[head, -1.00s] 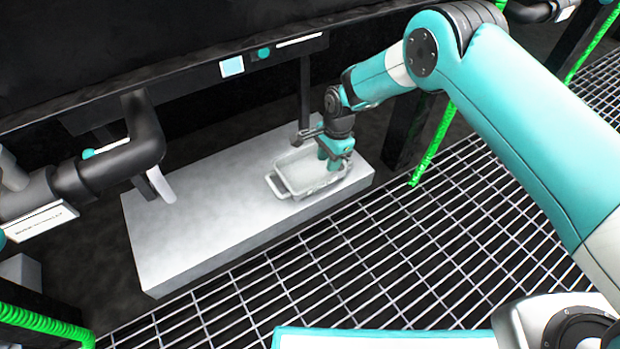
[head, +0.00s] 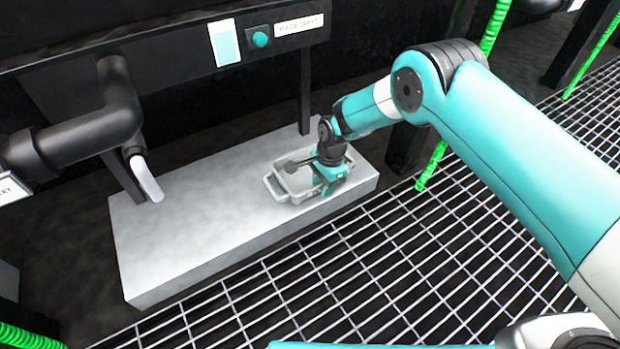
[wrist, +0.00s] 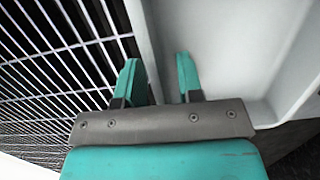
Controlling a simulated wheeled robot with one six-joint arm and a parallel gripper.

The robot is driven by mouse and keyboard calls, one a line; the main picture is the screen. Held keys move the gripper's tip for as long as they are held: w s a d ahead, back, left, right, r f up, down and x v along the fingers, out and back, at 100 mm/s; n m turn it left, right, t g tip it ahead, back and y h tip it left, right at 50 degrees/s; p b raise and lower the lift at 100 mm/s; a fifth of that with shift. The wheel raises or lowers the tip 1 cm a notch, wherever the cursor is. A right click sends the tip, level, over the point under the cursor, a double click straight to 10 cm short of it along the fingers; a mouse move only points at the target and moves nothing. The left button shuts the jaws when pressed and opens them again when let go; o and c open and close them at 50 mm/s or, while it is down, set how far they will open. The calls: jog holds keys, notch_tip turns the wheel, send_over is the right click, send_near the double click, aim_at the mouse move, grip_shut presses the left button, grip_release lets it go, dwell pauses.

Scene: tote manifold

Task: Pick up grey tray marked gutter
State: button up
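The grey tray (head: 283,195) is a shallow open box with end handles, sitting on a pale slab near its right end. Marks on its front side are too small to read. My gripper (head: 322,187) is down at the tray's front side, towards its right part. In the wrist view my gripper (wrist: 157,62) has its two teal fingers apart, one outside and one inside the wall of the tray (wrist: 225,60). The wall runs between the fingers, and a gap shows beside the inner finger. My wrist hides the tray's right part in the head view.
The pale slab (head: 190,235) is bare to the left of the tray. A black pipe with a pale spout (head: 146,180) overhangs its left end. A dark panel with a teal button (head: 260,38) is above and behind. Grating floor (head: 330,275) lies in front.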

jog(key=shift+c, duration=0.5)
jog(key=shift+r, duration=0.1)
grip_shut()
